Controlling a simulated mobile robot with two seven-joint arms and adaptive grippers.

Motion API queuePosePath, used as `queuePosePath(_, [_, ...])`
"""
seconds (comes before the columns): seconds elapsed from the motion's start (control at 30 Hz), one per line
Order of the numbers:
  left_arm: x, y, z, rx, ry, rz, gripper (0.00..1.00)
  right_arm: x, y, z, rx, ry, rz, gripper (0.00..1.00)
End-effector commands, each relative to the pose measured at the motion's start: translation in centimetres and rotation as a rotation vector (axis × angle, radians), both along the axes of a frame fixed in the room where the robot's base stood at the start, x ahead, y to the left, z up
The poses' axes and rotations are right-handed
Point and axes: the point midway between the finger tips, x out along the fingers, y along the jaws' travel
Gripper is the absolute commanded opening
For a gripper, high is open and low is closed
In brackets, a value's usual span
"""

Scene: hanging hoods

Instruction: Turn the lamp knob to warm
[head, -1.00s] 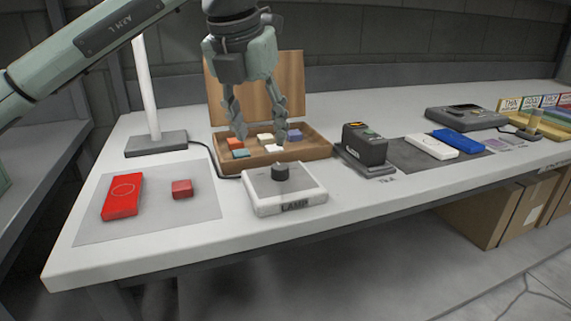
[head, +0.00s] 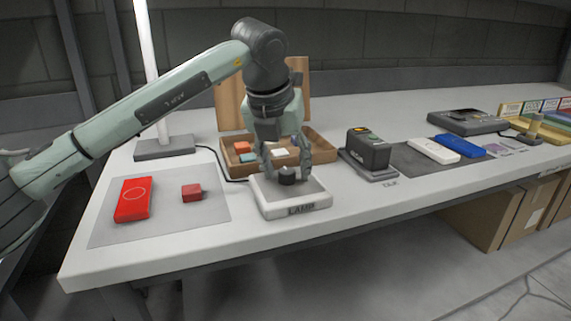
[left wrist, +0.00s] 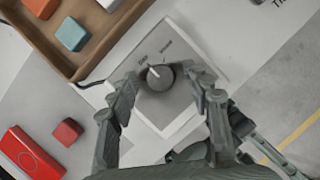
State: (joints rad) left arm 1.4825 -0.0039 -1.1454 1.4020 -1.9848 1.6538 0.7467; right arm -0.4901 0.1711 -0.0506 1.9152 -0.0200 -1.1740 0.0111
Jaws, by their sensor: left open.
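The lamp box (head: 276,210) is a white box marked LAMP near the table's front edge, with a grey top and a dark round knob (head: 287,176). In the left wrist view the knob (left wrist: 157,76) has a white pointer line aimed up and slightly left, near the left of two small labels; the right label seems to read warm. My left gripper (head: 288,172) is open, pointing down over the lamp box. Its fingers stand on either side of the knob, and I see gaps between them and it in the left wrist view (left wrist: 160,90). My right gripper is out of view.
Behind the lamp box is an open wooden case (head: 322,146) with coloured blocks. A red box (head: 133,200) and a red cube (head: 192,192) lie on a grey mat to the left. A black device (head: 367,150) stands to the right. The lamp post (head: 149,80) rises behind.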

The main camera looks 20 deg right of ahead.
Motion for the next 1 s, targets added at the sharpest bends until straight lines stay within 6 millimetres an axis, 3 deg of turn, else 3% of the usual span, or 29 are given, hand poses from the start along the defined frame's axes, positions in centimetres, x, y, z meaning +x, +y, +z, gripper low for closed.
queuePosePath(0.17, [0.0,0.0,0.0,0.000,0.000,0.000,0.46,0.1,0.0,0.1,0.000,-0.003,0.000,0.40])
queuePosePath(0.53, [0.0,0.0,0.0,0.000,0.000,0.000,0.01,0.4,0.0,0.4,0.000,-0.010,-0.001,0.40])
queuePosePath(1.0, [0.1,0.1,-0.1,-0.002,0.000,-0.109,0.00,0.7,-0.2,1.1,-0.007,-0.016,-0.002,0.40])
